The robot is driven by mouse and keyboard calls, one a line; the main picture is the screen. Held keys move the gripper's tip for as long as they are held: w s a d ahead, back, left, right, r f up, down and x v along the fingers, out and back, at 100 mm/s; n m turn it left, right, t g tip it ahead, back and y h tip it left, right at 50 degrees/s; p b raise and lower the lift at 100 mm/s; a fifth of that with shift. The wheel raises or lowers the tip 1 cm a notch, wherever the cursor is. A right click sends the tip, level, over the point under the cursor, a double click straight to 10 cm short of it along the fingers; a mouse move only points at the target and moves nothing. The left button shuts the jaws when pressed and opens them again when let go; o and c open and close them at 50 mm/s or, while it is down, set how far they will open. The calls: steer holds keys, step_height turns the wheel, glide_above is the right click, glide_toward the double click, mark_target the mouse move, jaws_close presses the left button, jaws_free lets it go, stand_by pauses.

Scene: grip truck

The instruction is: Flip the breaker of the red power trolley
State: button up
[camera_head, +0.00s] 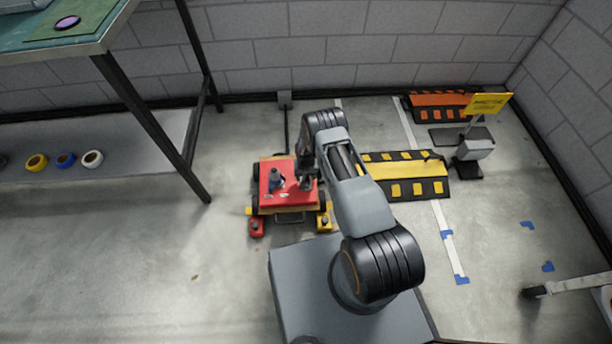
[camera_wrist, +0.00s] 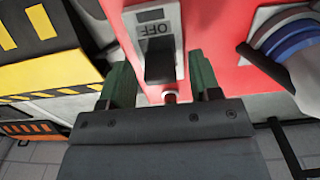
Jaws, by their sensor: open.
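The red power trolley (camera_head: 280,165) stands on the floor in the middle of the head view, and its red top also fills much of the wrist view (camera_wrist: 225,50). On it is a breaker with a pale plate (camera_wrist: 153,17) marked OFF, seen upside down, and a dark lever (camera_wrist: 160,66). My gripper (camera_wrist: 162,82) is open, with one green finger on each side of the lever's near end. I cannot tell whether either finger touches the lever. In the head view my gripper (camera_head: 305,183) is over the trolley's right part, and my arm hides some of it.
A blue and white round connector (camera_wrist: 285,38) with a dark handle is to the right of the breaker. A yellow and black ramp (camera_head: 400,174) lies right of the trolley. A table (camera_head: 95,47) stands at left. Open floor lies left of the trolley.

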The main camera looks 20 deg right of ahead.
steer(key=shift+c, duration=0.3)
steer(key=c, duration=0.9)
steer(key=shift+o, duration=0.2)
steer(key=b, duration=0.2)
steer(key=f+g+b, duration=0.1)
steer(key=shift+w+d+b, duration=0.1)
steer(key=shift+w+b, duration=0.2)
steer(key=shift+b, duration=0.05)
steer(key=g+b, duration=0.1)
steer(key=b, duration=0.1)
steer(key=shift+w+b, duration=0.2)
steer(key=shift+b, duration=0.1)
steer(key=shift+r+g+y+b, duration=0.3)
steer(key=shift+g+b, duration=0.1)
steer(key=shift+b, duration=0.1)
steer(key=o, duration=0.9)
